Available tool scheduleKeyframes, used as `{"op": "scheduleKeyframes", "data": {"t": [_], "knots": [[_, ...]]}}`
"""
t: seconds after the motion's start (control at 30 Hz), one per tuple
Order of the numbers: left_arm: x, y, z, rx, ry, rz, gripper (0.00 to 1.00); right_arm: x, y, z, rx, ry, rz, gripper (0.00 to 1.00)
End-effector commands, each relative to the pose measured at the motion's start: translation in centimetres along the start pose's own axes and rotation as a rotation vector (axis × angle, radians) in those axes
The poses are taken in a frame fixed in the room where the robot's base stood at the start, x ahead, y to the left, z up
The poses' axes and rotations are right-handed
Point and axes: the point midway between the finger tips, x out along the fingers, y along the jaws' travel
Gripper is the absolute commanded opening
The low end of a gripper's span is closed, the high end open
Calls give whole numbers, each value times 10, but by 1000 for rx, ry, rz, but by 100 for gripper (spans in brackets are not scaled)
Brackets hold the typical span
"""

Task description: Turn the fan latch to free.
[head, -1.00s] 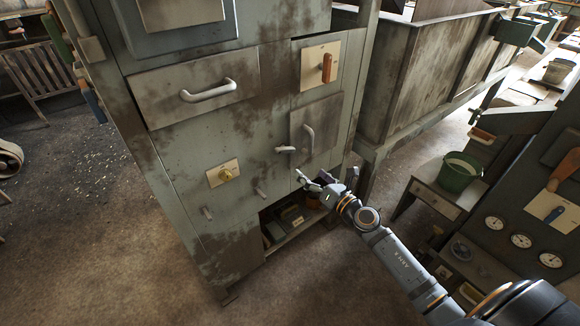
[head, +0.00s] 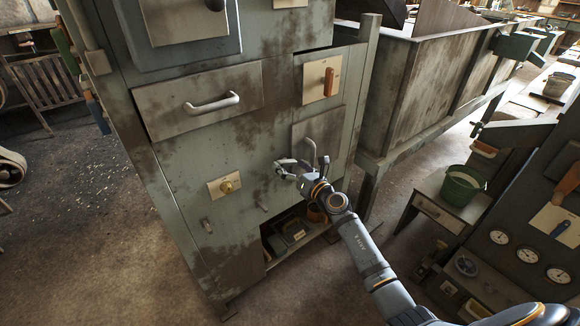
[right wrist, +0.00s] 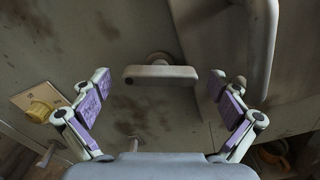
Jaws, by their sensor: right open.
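A pale T-shaped turning handle, which looks like the fan latch (right wrist: 160,73), sticks out of the worn grey-green cabinet front (head: 240,145). In the right wrist view its crossbar lies level, between the two fingers and a little ahead of them. My right gripper (right wrist: 158,88) is open, one finger on each side of the bar, with a gap on both sides. In the head view the right gripper (head: 302,168) is close to the cabinet and partly hides the latch. No label for the latch's positions is readable. My left gripper is not in view.
A curved door handle (right wrist: 262,45) stands close to the right finger. A yellow knob (head: 226,186) on a plate is to the left, an orange lever (head: 329,82) above. An open shelf (head: 285,245) with small items is below. A green bucket (head: 463,183) stands at the right.

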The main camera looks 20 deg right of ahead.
Motion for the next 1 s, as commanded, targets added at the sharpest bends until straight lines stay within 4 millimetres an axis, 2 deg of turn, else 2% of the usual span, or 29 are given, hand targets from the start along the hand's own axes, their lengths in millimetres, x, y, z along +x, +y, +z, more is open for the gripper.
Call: {"op": "scheduleKeyframes", "data": {"t": [0.17,0.5,0.57,0.9,1.0], "knots": [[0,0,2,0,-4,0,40,0,0,0,0,1,0,97],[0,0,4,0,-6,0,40,-1,0,0,0,1,-1,51],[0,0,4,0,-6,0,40,-1,0,0,0,1,-1,44],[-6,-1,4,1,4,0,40,-1,0,1,64,2,-2,44],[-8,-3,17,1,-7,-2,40,-1,0,2,124,2,-2,44]]}}
